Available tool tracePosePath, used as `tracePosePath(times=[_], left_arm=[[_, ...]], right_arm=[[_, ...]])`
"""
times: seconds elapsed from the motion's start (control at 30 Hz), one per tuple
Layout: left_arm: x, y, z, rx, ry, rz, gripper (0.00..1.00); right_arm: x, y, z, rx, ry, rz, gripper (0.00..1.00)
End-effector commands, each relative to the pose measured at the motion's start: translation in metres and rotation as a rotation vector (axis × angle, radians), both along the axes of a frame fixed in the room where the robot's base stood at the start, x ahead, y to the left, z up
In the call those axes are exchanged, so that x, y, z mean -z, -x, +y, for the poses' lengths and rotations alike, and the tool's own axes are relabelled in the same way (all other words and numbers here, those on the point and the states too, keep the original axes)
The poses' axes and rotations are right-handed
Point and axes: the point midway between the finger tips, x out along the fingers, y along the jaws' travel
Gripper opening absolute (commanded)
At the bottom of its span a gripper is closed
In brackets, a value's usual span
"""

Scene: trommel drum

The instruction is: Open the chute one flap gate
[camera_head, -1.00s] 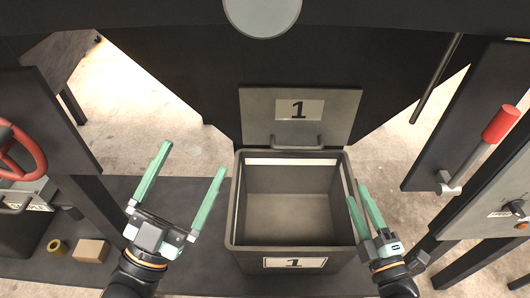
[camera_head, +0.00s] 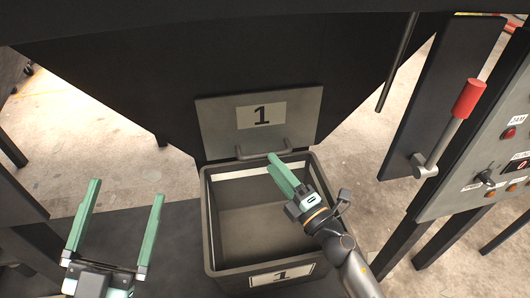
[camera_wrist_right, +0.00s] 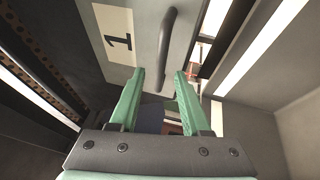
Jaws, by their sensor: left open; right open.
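The chute one flap gate (camera_head: 220,122) is a grey panel with a "1" label, standing above the bin, with a dark bar handle (camera_head: 264,149) along its lower edge. In the right wrist view the flap (camera_wrist_right: 142,20) and its handle (camera_wrist_right: 165,50) lie just ahead of the fingers. My right gripper (camera_head: 278,168) is open, its green fingertips just below the handle, over the bin; in the right wrist view the gripper (camera_wrist_right: 159,76) has the handle's end near the gap between its fingertips. I cannot tell whether they touch. My left gripper (camera_head: 126,188) is open and empty at the lower left.
A grey open bin (camera_head: 211,225) labelled "1" stands under the flap, empty where visible. A red-handled lever (camera_head: 468,98) and a control panel (camera_head: 500,150) are at the right. Bare floor shows left of the chute.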

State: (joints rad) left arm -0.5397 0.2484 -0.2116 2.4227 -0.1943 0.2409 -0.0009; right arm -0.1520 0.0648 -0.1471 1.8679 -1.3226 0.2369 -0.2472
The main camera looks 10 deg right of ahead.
Motion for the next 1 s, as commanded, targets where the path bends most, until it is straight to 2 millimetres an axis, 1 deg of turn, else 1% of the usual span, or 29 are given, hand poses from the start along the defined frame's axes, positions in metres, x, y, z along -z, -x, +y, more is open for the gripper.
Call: tracePosePath(times=[0.03,0.1,0.2,0.3,0.47,0.7,1.0], left_arm=[[0.003,-0.002,0.000,-0.003,0.001,0.019,1.00],[0.008,-0.004,0.001,-0.008,0.000,0.044,1.00],[0.013,-0.006,0.001,-0.011,0.001,0.060,1.00],[0.015,-0.007,0.002,-0.013,0.001,0.072,1.00],[0.017,-0.008,0.002,-0.015,0.001,0.080,1.00],[0.017,-0.008,0.002,-0.015,0.001,0.081,1.00],[0.017,-0.008,0.002,-0.015,0.001,0.081,1.00]], right_arm=[[-0.003,-0.009,0.004,0.000,-0.002,-0.001,0.47],[-0.005,-0.018,0.008,0.000,-0.001,-0.002,0.47],[-0.006,-0.030,0.012,0.001,-0.002,-0.001,0.47],[-0.007,-0.037,0.015,0.001,-0.002,0.000,0.47],[-0.008,-0.041,0.017,0.000,-0.001,0.002,0.47],[-0.008,-0.041,0.017,0.001,-0.002,0.002,0.46],[-0.008,-0.041,0.017,0.001,-0.002,0.001,0.12]])
